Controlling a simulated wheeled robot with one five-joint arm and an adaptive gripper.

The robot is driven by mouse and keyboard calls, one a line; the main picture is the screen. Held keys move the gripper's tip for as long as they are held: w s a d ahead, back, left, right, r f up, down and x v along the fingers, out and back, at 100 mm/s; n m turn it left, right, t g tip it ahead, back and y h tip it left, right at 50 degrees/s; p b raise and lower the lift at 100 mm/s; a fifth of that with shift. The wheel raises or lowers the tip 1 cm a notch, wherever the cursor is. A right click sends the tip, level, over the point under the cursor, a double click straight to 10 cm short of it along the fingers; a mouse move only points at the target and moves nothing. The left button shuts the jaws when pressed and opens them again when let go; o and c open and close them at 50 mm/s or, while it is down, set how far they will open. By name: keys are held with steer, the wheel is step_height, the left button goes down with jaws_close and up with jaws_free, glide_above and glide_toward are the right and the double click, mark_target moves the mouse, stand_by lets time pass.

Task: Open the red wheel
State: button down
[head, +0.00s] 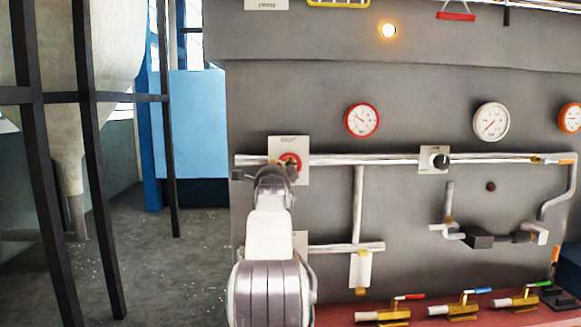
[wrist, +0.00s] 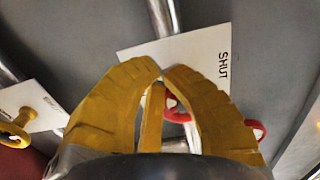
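The red wheel (head: 291,160) sits on a white plate (head: 302,150) on the horizontal pipe at the left of the grey panel. My gripper (head: 273,172) is in front of it in the head view and covers its lower part. In the wrist view the red wheel (wrist: 260,128) shows to the right of and between my yellow fingers, partly hidden behind the right one. The fingertips of my gripper (wrist: 161,71) come together with hardly a gap, over the white plate marked "SHUT" (wrist: 190,60). I see nothing held. Whether a finger touches the wheel cannot be told.
A black knob (head: 440,161) is on the same pipe to the right, below several gauges (head: 491,122). A yellow wheel (wrist: 14,130) on another plate shows at the left in the wrist view. Coloured lever valves (head: 463,305) line the red ledge below. Dark posts (head: 100,150) stand at left.

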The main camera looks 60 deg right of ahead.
steer(key=shift+w+a+f, duration=0.1)
steer(key=shift+w+f, duration=0.25)
steer(key=shift+f, duration=0.25)
steer(key=shift+r+b+v, duration=0.1)
steer(key=shift+b+v, duration=1.35)
steer(key=shift+r+b+v, duration=0.15)
steer(key=shift+b+v, duration=1.25)
steer(key=shift+v, duration=0.1)
steer(key=c, duration=2)
jaws_free()
